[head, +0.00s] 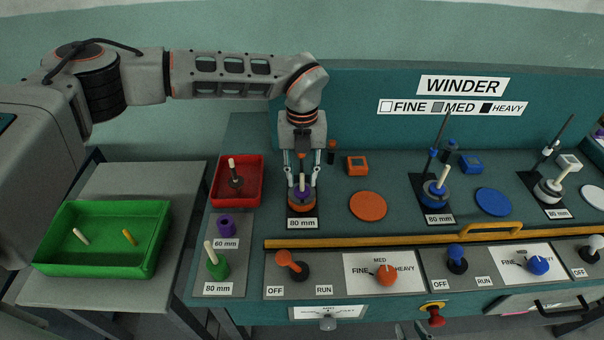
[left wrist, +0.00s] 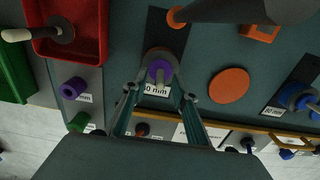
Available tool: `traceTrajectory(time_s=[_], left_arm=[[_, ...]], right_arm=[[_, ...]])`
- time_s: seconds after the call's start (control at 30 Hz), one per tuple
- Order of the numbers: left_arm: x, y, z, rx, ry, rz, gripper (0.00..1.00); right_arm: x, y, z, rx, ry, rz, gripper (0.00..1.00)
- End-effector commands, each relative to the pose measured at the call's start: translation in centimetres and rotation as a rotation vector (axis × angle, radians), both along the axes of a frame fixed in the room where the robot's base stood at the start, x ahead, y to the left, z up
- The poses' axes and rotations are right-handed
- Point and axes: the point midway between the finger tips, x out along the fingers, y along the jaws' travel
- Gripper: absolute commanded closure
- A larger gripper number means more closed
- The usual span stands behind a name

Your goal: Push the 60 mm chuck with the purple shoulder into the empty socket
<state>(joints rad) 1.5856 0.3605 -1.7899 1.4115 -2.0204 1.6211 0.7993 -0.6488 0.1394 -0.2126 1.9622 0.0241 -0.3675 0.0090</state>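A chuck with a purple shoulder (head: 304,193) and a pale handle stands at the orange ring (head: 301,206) of the leftmost winder station, behind an "80 mm" label. In the left wrist view the purple-shouldered chuck (left wrist: 161,72) shows its grey top inside the ring. I cannot tell how deep it sits. My left gripper (head: 303,172) points down over it, fingers spread on either side of the handle. In the left wrist view the gripper (left wrist: 159,92) is open, with the chuck between and beyond its tips. The right gripper is not in view.
A hollow purple piece (head: 226,224) stands by the "60 mm" label, and a green piece with a pale handle (head: 216,265) by "80 mm". A red tray (head: 258,166) holds a dark chuck. A green tray (head: 64,257) holds two pegs. A yellow rail (head: 380,242) fronts the stations.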

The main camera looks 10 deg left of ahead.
Motion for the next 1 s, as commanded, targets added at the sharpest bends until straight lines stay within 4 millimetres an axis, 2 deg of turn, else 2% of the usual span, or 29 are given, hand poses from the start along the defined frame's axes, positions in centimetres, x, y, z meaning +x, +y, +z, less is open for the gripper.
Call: traceTrajectory(time_s=[0.27,0.37,0.73,0.9,1.0], left_arm=[[0.1,0.0,0.7,-0.001,-0.002,0.0,0.72],[0.2,0.0,2.0,-0.001,-0.005,0.0,0.72],[0.1,0.0,9.3,0.0,-0.004,0.0,0.72],[0.1,0.0,11.3,-0.001,-0.002,0.0,0.72],[0.0,0.0,11.8,-0.001,-0.001,0.0,0.72]], right_arm=[[-0.1,-0.1,-0.1,-0.003,0.003,0.0,0.75],[-0.1,-0.1,-0.1,-0.003,0.002,0.001,0.75],[0.0,0.0,0.0,0.0,0.001,0.0,0.75],[0.0,0.0,0.0,0.0,0.0,0.0,0.75],[0.0,0.0,0.0,0.0,0.0,0.0,0.75]])
